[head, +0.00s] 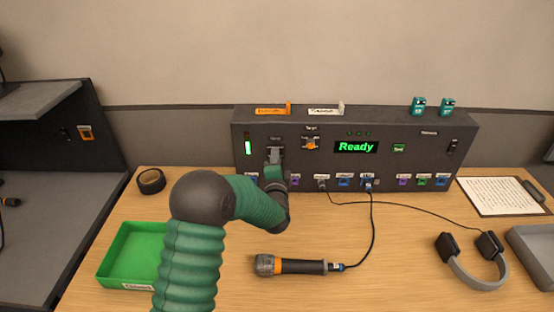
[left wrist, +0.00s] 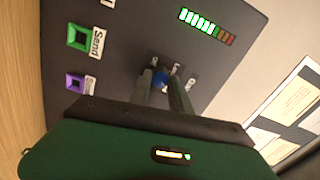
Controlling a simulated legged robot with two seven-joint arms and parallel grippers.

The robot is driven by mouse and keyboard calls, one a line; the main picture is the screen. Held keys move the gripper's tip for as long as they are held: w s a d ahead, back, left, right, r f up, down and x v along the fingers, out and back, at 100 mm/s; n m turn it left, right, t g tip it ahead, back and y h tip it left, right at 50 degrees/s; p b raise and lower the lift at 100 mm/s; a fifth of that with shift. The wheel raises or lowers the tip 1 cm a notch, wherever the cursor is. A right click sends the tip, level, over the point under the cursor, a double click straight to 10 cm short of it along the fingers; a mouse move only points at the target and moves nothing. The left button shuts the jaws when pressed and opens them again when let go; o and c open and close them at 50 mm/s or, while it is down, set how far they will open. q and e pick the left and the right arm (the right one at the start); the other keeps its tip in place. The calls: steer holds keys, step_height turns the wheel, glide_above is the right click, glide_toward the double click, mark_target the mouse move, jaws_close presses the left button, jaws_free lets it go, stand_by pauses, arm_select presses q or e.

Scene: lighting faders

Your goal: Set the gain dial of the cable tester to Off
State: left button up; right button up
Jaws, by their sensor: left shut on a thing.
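The cable tester (head: 416,165) is a dark upright box at the back of the table, with a green "Ready" display (head: 356,147). My left gripper (head: 275,155) is at the left part of its front face. In the head view my gripper hides the dial. My right gripper is not in view.
An orange knob (head: 311,143) sits just right of my gripper. A row of coloured ports runs below, with a cable plugged in. A microphone (head: 290,266), headphones (head: 470,262), green tray (head: 132,252) and tape roll (head: 151,181) are on the table.

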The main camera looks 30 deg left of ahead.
arm_select(q)
steer(key=shift+a+f, duration=0.1)
jaws_close()
steer(key=shift+n, duration=0.3)
steer(key=shift+f+n+b, duration=0.15)
steer(key=shift+n+b, duration=5.55)
steer(key=shift+n, duration=2.6)
steer(key=shift+f+n+b, duration=0.15)
steer(key=shift+n+b, duration=5.5)
steer(key=shift+n, duration=2.65)
